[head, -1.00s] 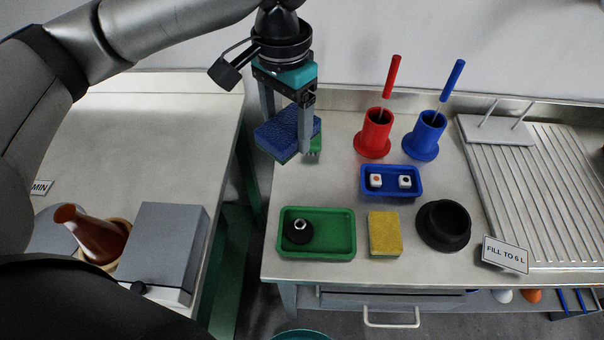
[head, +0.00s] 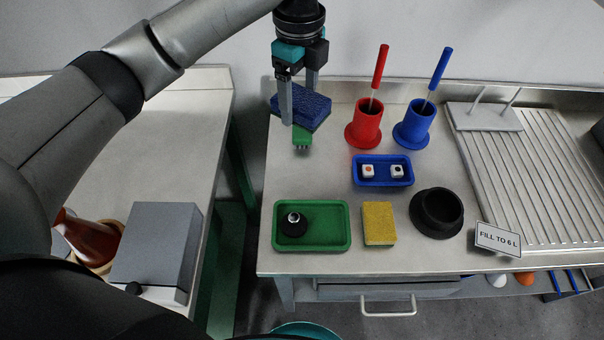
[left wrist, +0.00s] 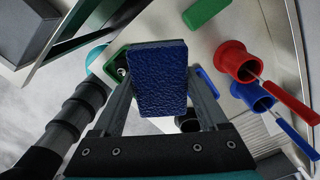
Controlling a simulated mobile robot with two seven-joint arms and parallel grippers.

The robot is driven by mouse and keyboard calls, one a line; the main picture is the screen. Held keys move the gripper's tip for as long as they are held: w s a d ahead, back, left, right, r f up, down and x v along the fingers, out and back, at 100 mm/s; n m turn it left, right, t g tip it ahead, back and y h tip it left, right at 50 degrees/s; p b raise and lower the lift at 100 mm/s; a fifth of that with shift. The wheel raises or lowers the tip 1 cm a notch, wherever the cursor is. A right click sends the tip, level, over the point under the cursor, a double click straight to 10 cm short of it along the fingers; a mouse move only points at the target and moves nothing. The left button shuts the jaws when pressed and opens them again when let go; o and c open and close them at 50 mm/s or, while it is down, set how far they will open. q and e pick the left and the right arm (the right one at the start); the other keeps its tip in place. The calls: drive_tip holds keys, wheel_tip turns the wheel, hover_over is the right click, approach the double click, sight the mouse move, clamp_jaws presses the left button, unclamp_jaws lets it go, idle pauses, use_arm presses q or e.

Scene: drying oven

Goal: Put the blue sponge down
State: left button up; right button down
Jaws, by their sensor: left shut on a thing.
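The blue sponge (head: 306,103), blue on top, is held between the fingers of my left gripper (head: 299,108), over the back left of the steel worktop (head: 335,180). In the left wrist view the blue sponge (left wrist: 160,80) fills the space between the two fingers. A green block (head: 302,135) shows just below and in front of the sponge in the head view. In the left wrist view this green block (left wrist: 205,12) appears apart from the sponge. The gap beneath the sponge is hard to judge. My right gripper is not in view.
Red (head: 367,125) and blue (head: 415,125) holders stand to the right. Bare worktop lies between the green tray and the held sponge.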

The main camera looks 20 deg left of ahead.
use_arm(q)
drive_tip(key=shift+w+f+m, duration=0.25)
drive_tip(key=shift+f+m, duration=0.05)
drive_tip(key=shift+m, duration=0.7)
drive_tip(key=b, duration=0.4)
hover_over(301, 175)
wheel_tip(301, 175, down, 15)
drive_tip(key=shift+r, duration=0.15)
drive_tip(key=shift+f+b, duration=0.45)
drive_tip(key=shift+f, duration=2.15)
drive_tip(key=shift+f, duration=0.1)
drive_tip(key=o, duration=1.2)
wheel_tip(301, 175, up, 12)
drive_tip(key=p, duration=0.3)
drive_tip(key=shift+d, duration=0.1)
